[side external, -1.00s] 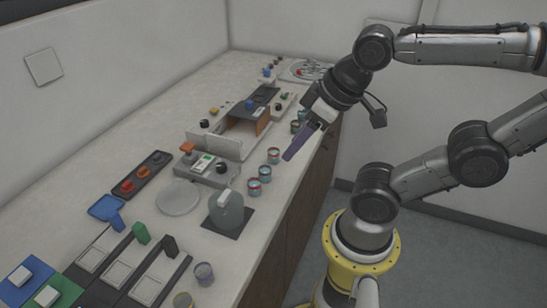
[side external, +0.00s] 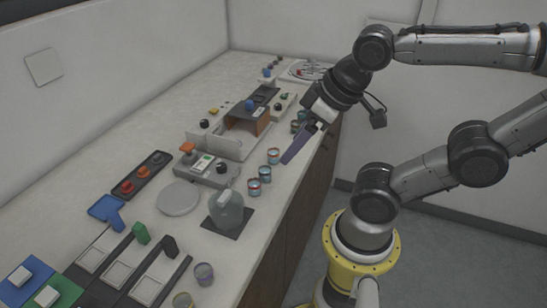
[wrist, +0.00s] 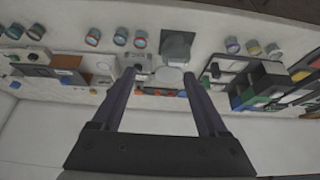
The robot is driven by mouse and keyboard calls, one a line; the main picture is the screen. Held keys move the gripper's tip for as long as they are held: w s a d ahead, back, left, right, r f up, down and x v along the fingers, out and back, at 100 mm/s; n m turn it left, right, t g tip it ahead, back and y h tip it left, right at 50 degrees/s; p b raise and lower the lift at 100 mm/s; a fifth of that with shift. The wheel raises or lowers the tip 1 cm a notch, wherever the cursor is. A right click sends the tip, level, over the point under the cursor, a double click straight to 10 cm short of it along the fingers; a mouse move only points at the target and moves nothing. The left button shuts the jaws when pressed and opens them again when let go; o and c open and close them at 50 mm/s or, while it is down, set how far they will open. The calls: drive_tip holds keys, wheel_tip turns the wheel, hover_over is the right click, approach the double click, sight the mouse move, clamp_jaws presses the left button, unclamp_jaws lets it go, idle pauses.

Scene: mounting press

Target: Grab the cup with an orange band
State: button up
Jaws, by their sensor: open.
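Several small cups with coloured bands stand along the counter's front edge. Farther cups (side external: 295,127) are partly hidden by my gripper (side external: 287,158). I cannot tell for sure which band is orange. My gripper is open and empty, above the counter edge near the far reddish cup; both fingers show in the wrist view (wrist: 158,74).
A glass vessel (side external: 226,208) stands on a dark pad near the cups. Two more cups stand near the front: one purple-banded (side external: 204,273), one yellowish (side external: 183,300). A white open-topped box (side external: 212,145) and a grey device (side external: 205,168) stand behind the row.

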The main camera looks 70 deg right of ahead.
wheel_tip(320, 180, up, 3)
drive_tip(key=w+n, duration=0.3)
drive_tip(key=n, duration=0.4)
drive_tip(key=n+g, duration=0.5)
drive_tip(key=g, duration=0.1)
hover_over(274, 152)
wheel_tip(274, 152, down, 10)
drive_tip(key=f, duration=0.8)
drive_tip(key=shift+s+a+f, duration=0.1)
drive_tip(key=shift+a+f, duration=0.1)
drive_tip(key=shift+a, duration=0.2)
drive_tip(key=shift+s+a+f, duration=0.1)
drive_tip(key=shift+a+f, duration=0.05)
drive_tip(key=shift+f, duration=1.2)
drive_tip(key=shift+a+f, duration=0.15)
drive_tip(key=shift+f, duration=1.2)
